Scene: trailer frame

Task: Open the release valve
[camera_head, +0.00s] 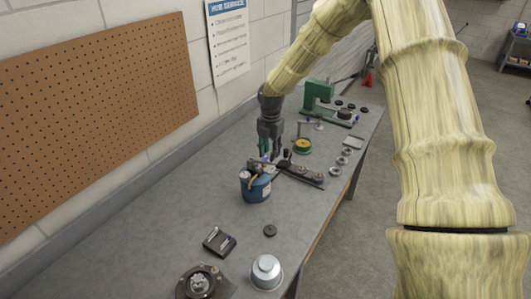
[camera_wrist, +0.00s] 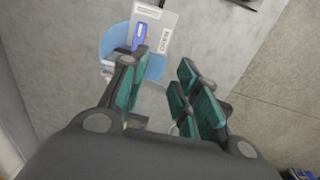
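My gripper (camera_head: 270,148) points down over the workbench, just behind a blue canister (camera_head: 256,190) with a yellow strip on its side. In the wrist view its green-padded fingers (camera_wrist: 166,90) stand apart, with nothing clearly held between them. A light-blue round body (camera_wrist: 153,68) shows there beyond the left finger. I cannot tell for certain which part is the release valve. The fingers hide part of the area around the canister's top.
A dark rail with small fittings (camera_head: 305,174) lies right of the canister. A green press (camera_head: 318,98) stands farther back. A dark hub (camera_head: 200,283), a silver cup (camera_head: 266,271) and a small dark box (camera_head: 219,241) are in front. The bench's left side is clear.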

